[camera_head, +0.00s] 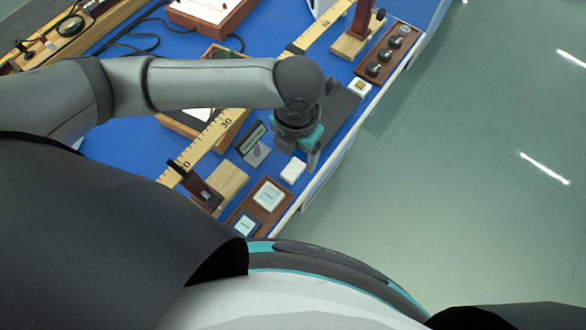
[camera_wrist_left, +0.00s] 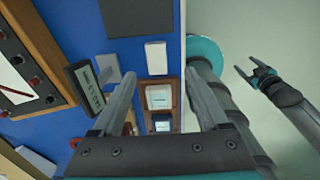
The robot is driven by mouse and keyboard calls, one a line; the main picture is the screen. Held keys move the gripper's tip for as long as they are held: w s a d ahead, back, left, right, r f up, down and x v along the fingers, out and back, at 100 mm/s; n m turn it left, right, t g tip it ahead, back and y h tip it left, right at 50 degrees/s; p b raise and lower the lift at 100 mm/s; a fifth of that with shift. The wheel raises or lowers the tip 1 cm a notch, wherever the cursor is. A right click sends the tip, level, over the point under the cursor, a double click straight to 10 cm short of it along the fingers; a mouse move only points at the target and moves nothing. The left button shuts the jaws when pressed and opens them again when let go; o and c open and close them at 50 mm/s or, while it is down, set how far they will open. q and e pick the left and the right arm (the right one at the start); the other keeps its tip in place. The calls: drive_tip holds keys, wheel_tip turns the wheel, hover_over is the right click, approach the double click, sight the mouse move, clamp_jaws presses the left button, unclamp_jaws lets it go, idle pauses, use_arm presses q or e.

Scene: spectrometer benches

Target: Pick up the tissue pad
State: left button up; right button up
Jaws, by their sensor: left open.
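The tissue pad looks like a small plain white block (camera_head: 293,170) lying on the blue bench top near its edge. It also shows in the left wrist view (camera_wrist_left: 156,57), between and just beyond my left fingertips. My left gripper (camera_head: 312,158) is open and empty, pointing down above the bench beside the pad, apart from it as far as I can tell. In the left wrist view its two fingers (camera_wrist_left: 160,78) stand wide apart. My right gripper (camera_wrist_left: 259,76) shows in the left wrist view, open and empty over the floor.
A brown tray (camera_head: 283,188) with white-topped boxes lies close to the pad. A small display meter (camera_head: 253,140) stands on the other side. A dark flat mat (camera_head: 342,104) lies farther along. A wooden rail with a scale (camera_head: 205,143) runs behind. The floor past the edge is clear.

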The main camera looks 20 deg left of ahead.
sight(293, 169)
use_arm(q)
wheel_tip(293, 169, down, 2)
drive_tip(key=shift+f, duration=0.15)
drive_tip(key=f, duration=0.1)
drive_tip(key=f+b, duration=0.1)
drive_tip(key=f, duration=0.1)
drive_tip(key=shift+a+f, duration=0.3)
drive_tip(key=shift+f, duration=0.6)
drive_tip(key=shift+c, duration=0.3)
drive_tip(key=c, duration=0.6)
clamp_jaws()
